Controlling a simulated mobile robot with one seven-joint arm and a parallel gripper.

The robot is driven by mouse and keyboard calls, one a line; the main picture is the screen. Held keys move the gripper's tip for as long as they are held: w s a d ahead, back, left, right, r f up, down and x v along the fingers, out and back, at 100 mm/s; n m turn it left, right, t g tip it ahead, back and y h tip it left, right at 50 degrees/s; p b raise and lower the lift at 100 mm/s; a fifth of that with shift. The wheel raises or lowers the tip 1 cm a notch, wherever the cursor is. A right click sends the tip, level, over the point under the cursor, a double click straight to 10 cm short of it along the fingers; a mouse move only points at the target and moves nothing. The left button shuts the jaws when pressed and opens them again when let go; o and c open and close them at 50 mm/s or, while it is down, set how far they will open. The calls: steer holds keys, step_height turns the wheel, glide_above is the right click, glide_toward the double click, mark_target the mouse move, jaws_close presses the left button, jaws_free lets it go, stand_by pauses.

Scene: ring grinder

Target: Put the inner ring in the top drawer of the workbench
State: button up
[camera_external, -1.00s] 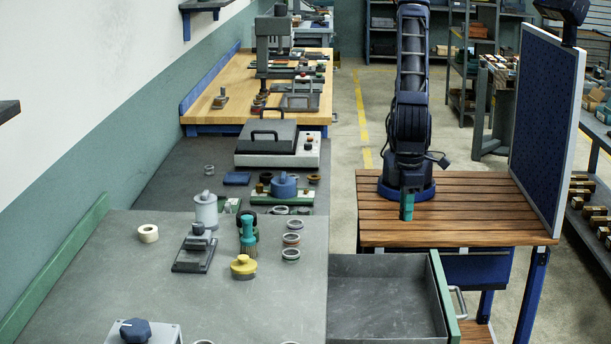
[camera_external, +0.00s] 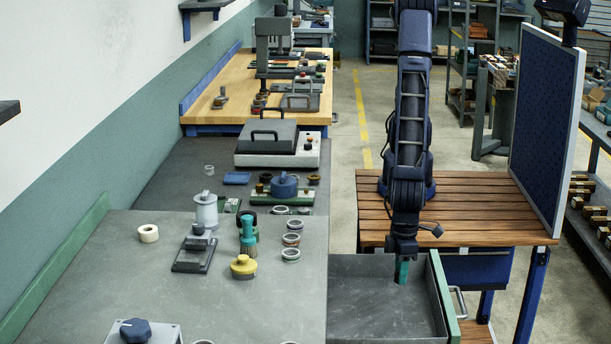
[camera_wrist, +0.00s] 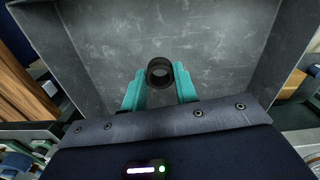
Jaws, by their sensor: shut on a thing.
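The top drawer (camera_external: 380,315) of the workbench is pulled open, with a grey floor and a green front. My gripper (camera_external: 403,272) is over the back part of the drawer, pointing down. In the wrist view, its teal fingers (camera_wrist: 160,88) are shut on a small dark ring, the inner ring (camera_wrist: 160,72). The drawer floor (camera_wrist: 195,35) shows bare beneath the ring. The ring itself cannot be made out in the external view. How high the ring is above the drawer floor is hard to tell.
A wooden slatted table (camera_external: 470,205) stands behind the drawer. The drawer walls and its green front (camera_external: 446,300) surround the gripper.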

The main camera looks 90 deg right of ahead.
mark_target(397, 312)
step_height(397, 312, down, 10)
steer(key=shift+r, duration=0.1)
stand_by(0.4)
steer(key=o, duration=1)
step_height(397, 312, up, 12)
steer(key=shift+r, duration=0.1)
stand_by(0.3)
